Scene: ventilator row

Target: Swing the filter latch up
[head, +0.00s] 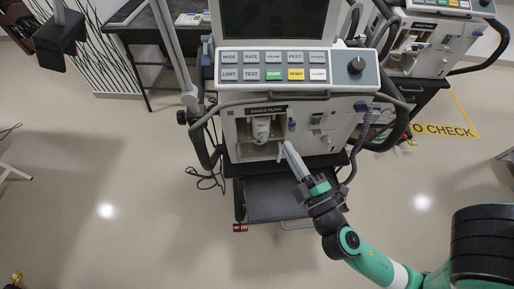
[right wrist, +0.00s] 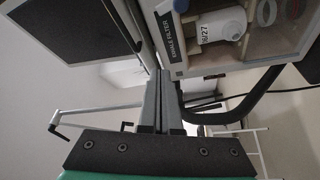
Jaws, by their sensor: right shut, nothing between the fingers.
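The filter bay (head: 262,137) is in the front of the middle ventilator, under a dark label reading "EXHALE FILTER" (head: 266,111). A white filter (head: 261,128) stands in it, and it also shows in the right wrist view (right wrist: 222,26) with a "6/27" tag. I cannot make out the latch clearly; a small pale piece at the bay's lower right is partly covered by my fingers. My right gripper (head: 287,145) is shut and empty, its tips at the bay's lower right edge. Its fingers also show in the right wrist view (right wrist: 165,75). Whether they touch anything is unclear.
A button panel with a knob (head: 298,68) sits above the bay, with a grey handle bar under it. Dark hoses (head: 397,120) curve at the ventilator's right. A dark cart shelf (head: 275,197) is below. Another ventilator (head: 428,45) stands back right.

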